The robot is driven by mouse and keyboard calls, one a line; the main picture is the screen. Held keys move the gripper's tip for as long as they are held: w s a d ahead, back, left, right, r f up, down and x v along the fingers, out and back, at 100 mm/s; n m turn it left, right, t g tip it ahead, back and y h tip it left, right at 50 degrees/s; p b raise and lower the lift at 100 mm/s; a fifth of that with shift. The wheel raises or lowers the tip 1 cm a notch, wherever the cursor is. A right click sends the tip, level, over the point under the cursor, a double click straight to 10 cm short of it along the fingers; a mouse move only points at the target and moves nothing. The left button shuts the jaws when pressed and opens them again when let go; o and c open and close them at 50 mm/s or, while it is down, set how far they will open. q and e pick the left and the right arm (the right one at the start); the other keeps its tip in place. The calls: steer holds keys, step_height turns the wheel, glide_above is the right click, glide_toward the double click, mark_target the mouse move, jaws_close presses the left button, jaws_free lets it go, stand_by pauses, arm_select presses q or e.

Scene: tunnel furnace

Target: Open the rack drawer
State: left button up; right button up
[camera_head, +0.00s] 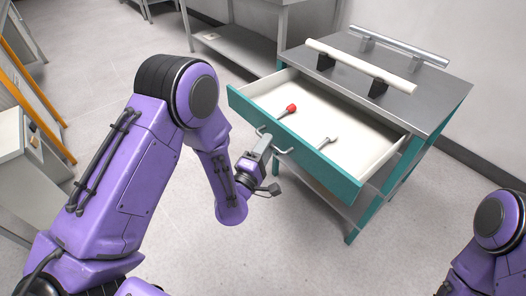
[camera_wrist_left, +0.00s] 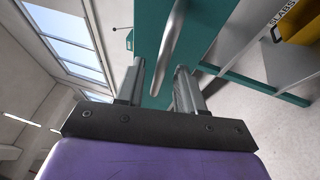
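The rack drawer (camera_head: 318,162) has a teal front and a white inside, and it stands pulled well out of the rack (camera_head: 440,95). Its metal bar handle (camera_head: 284,151) is on the front face and also shows in the left wrist view (camera_wrist_left: 172,45). My left gripper (camera_head: 265,140) is at the handle. In the wrist view its two fingers (camera_wrist_left: 157,85) are apart, with the handle bar between them; I cannot tell whether either finger touches it. My right gripper is out of view; only part of the right arm shows.
A red-ended tool (camera_head: 289,109) and a small metal wrench (camera_head: 326,142) lie in the drawer. A grey bench (camera_head: 235,45) stands behind. The floor in front of the drawer is clear.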

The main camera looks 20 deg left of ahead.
arm_select(q)
steer(key=s+a+f+b, duration=0.1)
steer(key=s+b, duration=0.2)
steer(key=s, duration=0.7)
steer(key=shift+f, duration=0.4)
